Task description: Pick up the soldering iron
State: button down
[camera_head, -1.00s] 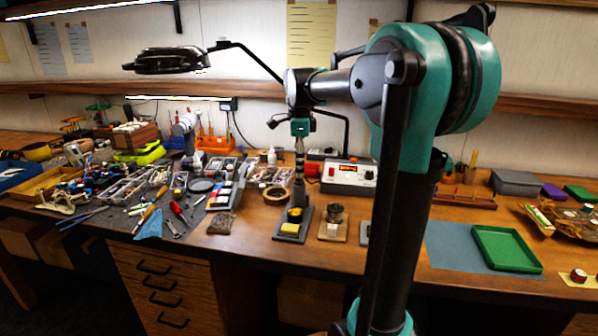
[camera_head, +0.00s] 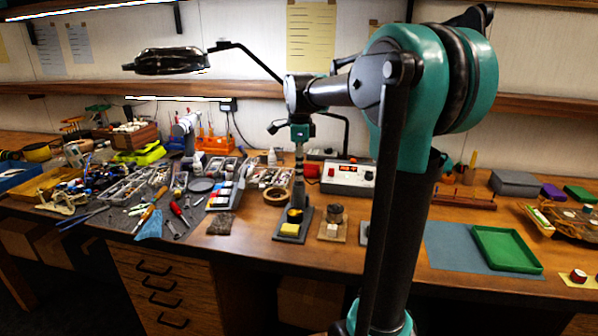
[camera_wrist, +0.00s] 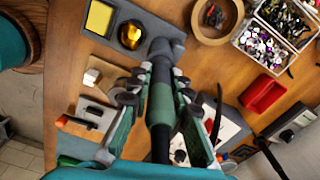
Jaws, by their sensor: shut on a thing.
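The soldering iron has a dark body with a green grip and shows in the wrist view (camera_wrist: 160,104), running down the middle of the picture. My gripper (camera_wrist: 160,80) is shut on it, one finger on each side of the handle. In the head view my gripper (camera_head: 299,148) points down over the iron stand (camera_head: 290,238), with the iron upright below it. The stand has a yellow sponge (camera_head: 290,229) and a brass-coloured ball (camera_wrist: 130,34). The iron's lower end is at or just above the stand; I cannot tell whether it is clear of the holder.
A white soldering station (camera_head: 348,177) stands behind to the right. A tape roll (camera_head: 275,196) and parts trays lie to the left. A magnifier lamp (camera_head: 168,61) hangs above. A blue mat (camera_head: 450,250) with a green tray (camera_head: 506,249) lies right.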

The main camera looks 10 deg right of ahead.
jog(key=shift+r, duration=0.1)
notch_tip(320, 180, up, 20)
dwell(0.6)
